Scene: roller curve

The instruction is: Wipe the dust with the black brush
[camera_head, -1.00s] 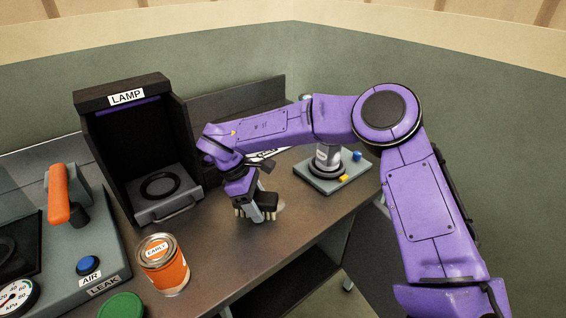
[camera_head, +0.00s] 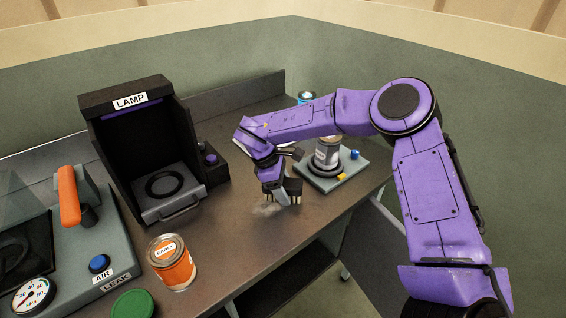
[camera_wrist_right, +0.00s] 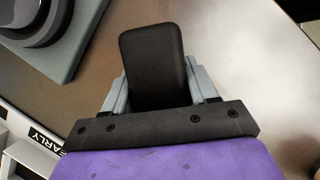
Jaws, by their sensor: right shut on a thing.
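My right gripper (camera_head: 281,194) is shut on the black brush (camera_head: 293,188) and holds it with its pale bristles down at the tabletop. The brush's black body also shows between the fingers in the right wrist view (camera_wrist_right: 153,62). A pale greyish patch of dust (camera_head: 266,209) lies on the table just left of the bristles. Whether the bristles touch the table is hard to tell. My left gripper is not in view.
An orange can (camera_head: 173,264) and a green lid (camera_head: 134,304) stand at the front left. The black lamp box (camera_head: 158,150) is behind them, the leak tester (camera_head: 100,235) at left. A grey plate (camera_head: 337,175) with a silver can is right of the brush.

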